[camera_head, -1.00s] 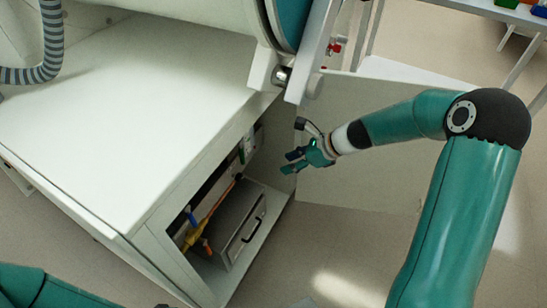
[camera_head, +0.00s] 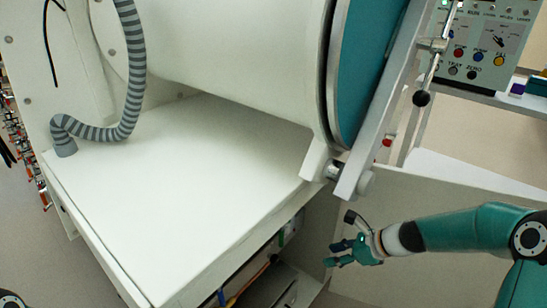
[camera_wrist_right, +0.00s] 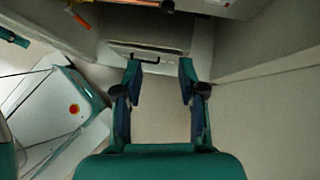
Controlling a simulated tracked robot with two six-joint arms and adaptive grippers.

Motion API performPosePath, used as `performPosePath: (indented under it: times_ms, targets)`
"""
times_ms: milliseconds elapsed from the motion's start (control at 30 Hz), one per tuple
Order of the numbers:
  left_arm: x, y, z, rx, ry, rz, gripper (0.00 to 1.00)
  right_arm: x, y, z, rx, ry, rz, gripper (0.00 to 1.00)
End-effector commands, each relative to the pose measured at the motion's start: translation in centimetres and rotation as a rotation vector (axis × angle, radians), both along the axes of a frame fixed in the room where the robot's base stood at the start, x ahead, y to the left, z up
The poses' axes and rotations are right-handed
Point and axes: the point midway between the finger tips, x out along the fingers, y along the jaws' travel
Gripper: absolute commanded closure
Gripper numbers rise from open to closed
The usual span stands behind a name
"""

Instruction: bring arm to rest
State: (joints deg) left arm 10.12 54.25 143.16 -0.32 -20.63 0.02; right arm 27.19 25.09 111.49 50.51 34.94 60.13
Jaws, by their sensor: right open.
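My right arm comes in from the right edge in the head view. Its right gripper (camera_head: 332,254) hangs in front of the open cabinet under the white bench, beside a pale panel. In the right wrist view the same gripper (camera_wrist_right: 158,72) has its two fingers spread apart with nothing between them. Beyond the fingertips is a grey case (camera_wrist_right: 130,46) with a dark handle, inside the cabinet. My left gripper is not visible; only a small dark and teal piece of my own shows at the bottom left of the head view.
The white bench (camera_head: 170,180) fills the left, with a large round chamber and a grey ribbed hose (camera_head: 133,75) above. The pale panel (camera_head: 440,195) stands behind my right forearm. A control box (camera_head: 487,45) is at the upper right. Bare floor lies beyond the panel.

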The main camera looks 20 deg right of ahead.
Motion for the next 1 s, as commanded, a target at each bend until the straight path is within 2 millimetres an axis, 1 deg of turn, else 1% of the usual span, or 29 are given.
performPosePath:
  times_ms: [67, 133, 167, 200, 267, 300, 367, 400, 467, 500, 567, 600, 633, 700, 800, 867, 900, 967, 1000]
  targets:
    - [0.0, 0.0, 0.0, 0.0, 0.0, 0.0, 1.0, 0.1, 0.8, -0.1, 0.003, 0.001, 0.016, 0.6]
    - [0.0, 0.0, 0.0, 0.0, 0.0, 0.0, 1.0, 0.2, 2.2, -0.7, 0.013, 0.014, 0.043, 0.6]
    - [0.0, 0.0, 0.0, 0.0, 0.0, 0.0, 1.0, 0.0, 3.0, -1.3, 0.021, 0.026, 0.059, 0.6]
    - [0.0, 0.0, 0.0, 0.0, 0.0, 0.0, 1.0, -0.3, 4.3, -2.1, 0.034, 0.047, 0.086, 0.6]
    - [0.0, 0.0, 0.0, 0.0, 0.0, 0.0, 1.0, -1.6, 6.7, -3.8, 0.051, 0.09, 0.14, 0.6]
    - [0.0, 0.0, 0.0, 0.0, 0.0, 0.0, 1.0, -2.9, 8.2, -5.2, 0.049, 0.126, 0.186, 0.6]
    - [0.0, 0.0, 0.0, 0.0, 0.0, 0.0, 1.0, -5.3, 10.6, -7.7, 0.028, 0.178, 0.277, 0.6]
    - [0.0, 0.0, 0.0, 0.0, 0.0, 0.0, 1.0, -7.3, 12.0, -9.6, -0.004, 0.203, 0.356, 0.6]
    - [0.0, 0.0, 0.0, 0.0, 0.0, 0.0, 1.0, -10.6, 13.7, -12.4, -0.07, 0.219, 0.503, 0.6]
    - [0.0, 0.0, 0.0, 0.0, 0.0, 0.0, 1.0, -12.9, 14.6, -14.1, -0.121, 0.213, 0.616, 0.6]
    - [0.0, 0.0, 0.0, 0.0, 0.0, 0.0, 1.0, -16.3, 15.5, -16.5, -0.204, 0.177, 0.809, 0.6]
    - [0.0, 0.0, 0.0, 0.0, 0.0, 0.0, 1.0, -18.5, 15.9, -17.8, -0.256, 0.134, 0.951, 0.6]
    - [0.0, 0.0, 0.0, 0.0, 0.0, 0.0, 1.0, -20.0, 16.1, -18.7, -0.298, 0.085, 1.068, 0.6]
    - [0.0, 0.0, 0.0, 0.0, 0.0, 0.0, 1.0, -22.5, 16.4, -20.2, -0.38, -0.048, 1.302, 0.6]
    - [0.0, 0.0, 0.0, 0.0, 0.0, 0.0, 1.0, -23.8, 16.5, -21.1, -0.477, -0.258, 1.548, 0.6]
    - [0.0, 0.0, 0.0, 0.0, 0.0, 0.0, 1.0, -23.5, 16.5, -21.2, -0.541, -0.389, 1.657, 0.6]
    - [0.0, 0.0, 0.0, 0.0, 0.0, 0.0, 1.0, -22.9, 16.4, -21.2, -0.592, -0.474, 1.715, 0.6]
    - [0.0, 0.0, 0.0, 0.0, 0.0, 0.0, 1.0, -21.8, 16.5, -21.1, -0.665, -0.59, 1.791, 0.6]
    - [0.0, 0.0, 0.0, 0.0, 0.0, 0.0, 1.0, -20.9, 16.4, -21.1, -0.716, -0.653, 1.829, 0.6]
